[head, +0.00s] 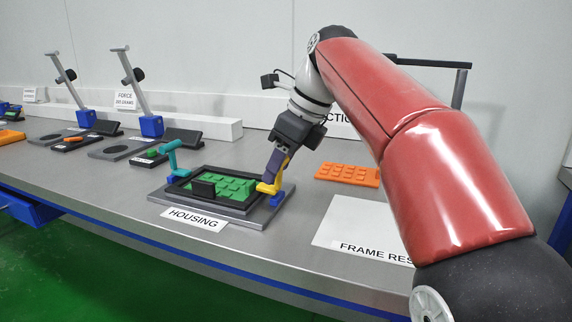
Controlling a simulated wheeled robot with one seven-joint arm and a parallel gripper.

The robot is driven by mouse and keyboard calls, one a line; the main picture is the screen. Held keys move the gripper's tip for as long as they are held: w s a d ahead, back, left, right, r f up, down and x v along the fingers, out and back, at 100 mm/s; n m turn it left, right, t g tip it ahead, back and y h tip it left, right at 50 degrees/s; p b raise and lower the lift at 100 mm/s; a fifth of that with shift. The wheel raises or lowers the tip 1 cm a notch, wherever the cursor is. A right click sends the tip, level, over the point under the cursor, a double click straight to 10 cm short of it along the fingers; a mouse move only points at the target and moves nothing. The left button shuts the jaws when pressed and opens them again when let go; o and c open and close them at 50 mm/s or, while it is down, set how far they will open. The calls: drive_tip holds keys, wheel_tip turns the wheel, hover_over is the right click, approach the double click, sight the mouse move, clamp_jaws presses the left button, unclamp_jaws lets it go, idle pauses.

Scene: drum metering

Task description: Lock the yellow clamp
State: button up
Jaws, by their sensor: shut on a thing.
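The yellow clamp (267,187) stands at the right side of the housing fixture (170,194), beside a blue block (277,198). My gripper (272,176) comes down on it from above and is shut on its upper part. The fingers hide part of the clamp, so I cannot tell its exact lever angle. A teal clamp (173,157) is on the left side of the fixture, with its arm raised. A green studded part (228,187) lies inside a dark frame (235,208) on the fixture.
A HOUSING label (195,219) is at the fixture's front. An orange studded part (347,174) and a white FRAME REST sheet (345,222) lie to the right. Two blue-based stands (151,126) (85,116) are at the back left. Bare grey table (110,200) is at the left front.

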drive_tip(key=shift+w+a+h, duration=0.1)
drive_tip(key=shift+a+h, duration=0.2)
drive_tip(key=shift+h, duration=0.1)
drive_tip(key=shift+g, duration=0.3)
drive_tip(key=o, duration=1)
drive_tip(key=shift+r, duration=0.1)
